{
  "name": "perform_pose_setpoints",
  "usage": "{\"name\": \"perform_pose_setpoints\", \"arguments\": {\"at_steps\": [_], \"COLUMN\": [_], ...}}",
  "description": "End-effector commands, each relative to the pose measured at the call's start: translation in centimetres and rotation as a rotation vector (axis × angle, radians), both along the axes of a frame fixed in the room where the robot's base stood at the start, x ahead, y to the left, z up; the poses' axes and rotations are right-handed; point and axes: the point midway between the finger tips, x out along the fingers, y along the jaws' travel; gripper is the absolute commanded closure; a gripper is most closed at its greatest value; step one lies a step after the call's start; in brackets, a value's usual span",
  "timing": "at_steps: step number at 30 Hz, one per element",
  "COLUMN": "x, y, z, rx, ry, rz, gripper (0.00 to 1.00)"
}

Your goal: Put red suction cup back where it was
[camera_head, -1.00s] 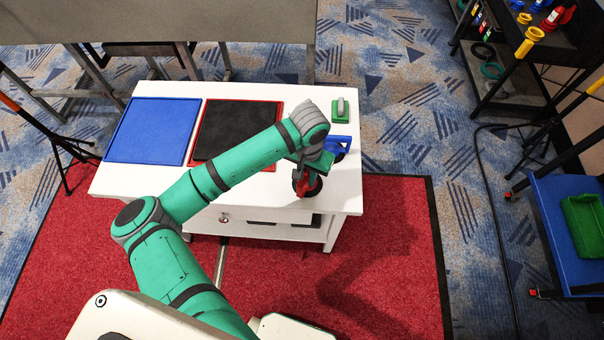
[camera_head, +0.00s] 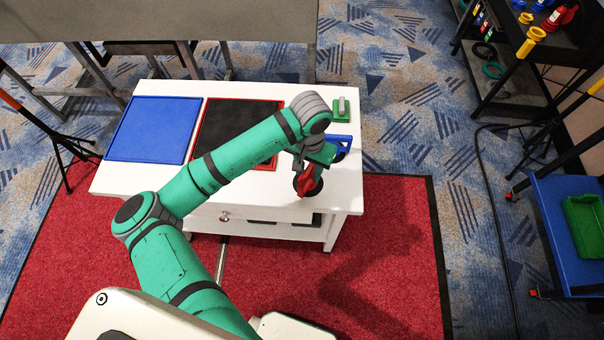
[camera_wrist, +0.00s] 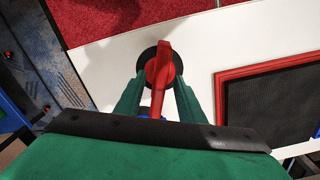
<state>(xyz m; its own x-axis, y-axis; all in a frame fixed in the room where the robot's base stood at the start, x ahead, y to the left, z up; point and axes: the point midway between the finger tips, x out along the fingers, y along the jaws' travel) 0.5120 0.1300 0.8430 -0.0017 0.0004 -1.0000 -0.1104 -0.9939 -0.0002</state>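The red suction cup (camera_head: 311,181), with a red handle and a dark round pad, shows at the right front of the white table in the head view. In the wrist view the red suction cup (camera_wrist: 162,67) lies between the two green fingertips, its handle in line with the hand. My gripper (camera_wrist: 160,82) appears shut on the handle at its tips. The fingers' contact is partly hidden. In the head view my gripper (camera_head: 316,160) points down just above the cup. I cannot tell whether the pad touches the table.
The white table (camera_head: 270,195) bears a blue tray (camera_head: 155,129) and a red-rimmed black tray (camera_head: 240,122). A blue object (camera_head: 341,146) and a green block with a grey handle (camera_head: 342,112) are close to my gripper. A blue cart (camera_head: 560,220) with a green bin (camera_head: 585,222) stands at the right.

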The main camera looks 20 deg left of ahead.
Motion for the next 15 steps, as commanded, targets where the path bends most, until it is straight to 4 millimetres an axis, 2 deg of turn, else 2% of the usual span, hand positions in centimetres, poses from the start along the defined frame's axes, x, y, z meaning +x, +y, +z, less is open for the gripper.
{"name": "perform_pose_setpoints", "arguments": {"at_steps": [3, 9, 15], "x": [0.1, 0.1, 0.0], "y": [-0.1, -0.1, 0.0], "z": [2.5, 6.2, 8.2], "rx": [0.0, -0.001, 0.0], "ry": [-0.002, -0.002, 0.0], "rz": [-0.003, -0.002, -0.002], "gripper": [0.65, 0.65, 0.65]}}
